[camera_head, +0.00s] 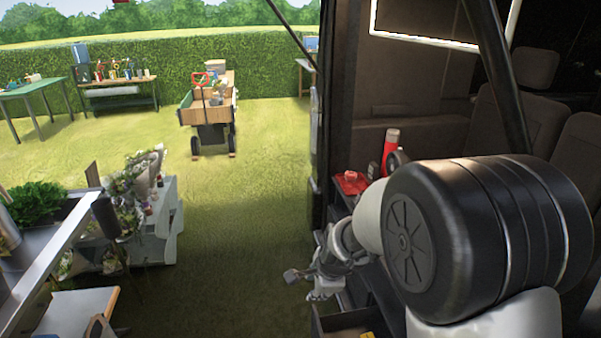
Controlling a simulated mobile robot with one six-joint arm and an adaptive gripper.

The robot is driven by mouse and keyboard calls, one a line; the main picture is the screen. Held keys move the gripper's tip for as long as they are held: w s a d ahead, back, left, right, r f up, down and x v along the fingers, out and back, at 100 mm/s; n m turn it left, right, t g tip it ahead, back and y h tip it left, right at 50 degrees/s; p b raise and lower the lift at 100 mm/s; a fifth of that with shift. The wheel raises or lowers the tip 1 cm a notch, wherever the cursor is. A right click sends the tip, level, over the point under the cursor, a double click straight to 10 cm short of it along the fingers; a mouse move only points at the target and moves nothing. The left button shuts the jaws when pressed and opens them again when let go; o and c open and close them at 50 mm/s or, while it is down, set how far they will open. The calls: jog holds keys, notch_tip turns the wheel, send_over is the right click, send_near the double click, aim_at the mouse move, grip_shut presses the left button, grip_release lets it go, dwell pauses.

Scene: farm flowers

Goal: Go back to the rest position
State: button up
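My arm fills the right foreground, with a large black joint housing and white links in front of the vehicle's interior. My gripper (305,284) hangs low at the left of the arm, over the grass near the vehicle's open side. It is small and partly seen from behind. I see nothing held in it, but its finger gap is not clear.
A red bottle (391,143) and a red item (352,182) sit on the vehicle's shelf behind my arm. An open drawer (341,323) lies below. Flower stands (152,222) are at left, a cart (207,112) and tables (30,90) farther back. Grass between is clear.

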jog(key=s+d+r+n, duration=0.3)
jog(key=s+r+n, duration=0.3)
jog(key=s+r, duration=0.3)
jog(key=s+d+r+n, duration=0.4)
jog(key=s+r+n, duration=0.25)
jog(key=s, duration=0.45)
jog(key=s+d+r+n+h, duration=0.1)
jog(key=s+d+n, duration=0.2)
jog(key=s, duration=0.7)
jog(key=shift+r+n+h, duration=0.2)
jog(key=shift+n+h, duration=0.1)
jog(key=shift+n, duration=0.55)
jog(key=shift+w, duration=0.1)
dwell(0.6)
